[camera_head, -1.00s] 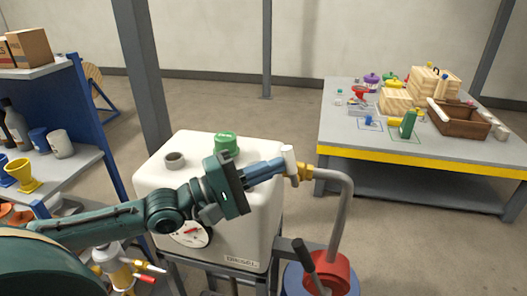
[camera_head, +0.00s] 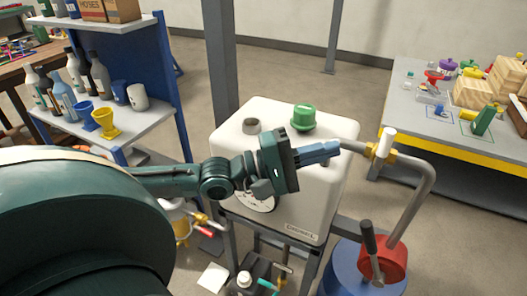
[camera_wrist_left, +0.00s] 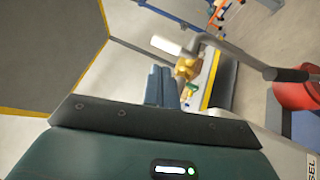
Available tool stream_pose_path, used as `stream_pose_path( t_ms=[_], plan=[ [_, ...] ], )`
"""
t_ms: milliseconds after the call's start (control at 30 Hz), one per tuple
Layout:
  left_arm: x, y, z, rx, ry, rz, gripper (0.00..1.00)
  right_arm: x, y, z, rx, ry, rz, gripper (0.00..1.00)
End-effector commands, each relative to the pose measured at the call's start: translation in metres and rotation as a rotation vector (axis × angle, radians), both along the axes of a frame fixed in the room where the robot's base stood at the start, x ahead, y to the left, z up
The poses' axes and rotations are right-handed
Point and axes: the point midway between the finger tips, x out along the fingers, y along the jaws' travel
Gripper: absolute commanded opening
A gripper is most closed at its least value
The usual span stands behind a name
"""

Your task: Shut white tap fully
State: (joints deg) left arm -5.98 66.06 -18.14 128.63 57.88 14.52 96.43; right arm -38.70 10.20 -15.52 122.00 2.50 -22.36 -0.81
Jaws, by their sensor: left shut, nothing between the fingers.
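The white tap's handle (camera_head: 387,143) stands up across the brass tap body (camera_head: 376,154) at the end of a bent grey pipe, right of the white tank. In the left wrist view, the white handle (camera_wrist_left: 166,45) sticks out to the left from the brass body (camera_wrist_left: 187,67). My left gripper (camera_head: 337,147) is shut and empty, with its blue fingers pointing right at the tap. A gap shows between the fingertips and the handle. The fingers (camera_wrist_left: 160,85) also show below the tap in the left wrist view. My right gripper is not in view.
The white tank (camera_head: 340,130) with a green cap (camera_head: 303,117) stands behind my left arm. A blue drum with a red pump (camera_head: 382,262) and a lever (camera_head: 369,240) is below the tap. A blue shelf (camera_head: 165,90) is left, a grey workbench (camera_head: 420,130) right.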

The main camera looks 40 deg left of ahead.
Motion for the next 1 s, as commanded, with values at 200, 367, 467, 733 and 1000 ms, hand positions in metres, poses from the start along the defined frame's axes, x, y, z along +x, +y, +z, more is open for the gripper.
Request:
stream_pose_path(
  t_ms=[200,367,467,733,1000],
  plan=[
    [-0.019,0.017,-0.002,0.005,0.006,-0.001,0.0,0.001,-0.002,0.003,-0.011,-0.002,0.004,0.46],
    [-0.03,0.025,-0.001,0.003,0.007,-0.007,0.0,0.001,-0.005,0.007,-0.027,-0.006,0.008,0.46],
    [-0.036,0.032,0.0,0.003,0.008,-0.002,0.0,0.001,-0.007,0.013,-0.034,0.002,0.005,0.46],
    [-0.053,0.048,0.002,0.0,0.007,-0.002,0.0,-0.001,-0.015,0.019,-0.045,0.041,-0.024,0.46],
    [-0.064,0.057,-0.002,-0.001,0.0,-0.004,0.0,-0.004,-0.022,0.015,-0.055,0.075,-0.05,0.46]
  ],
)
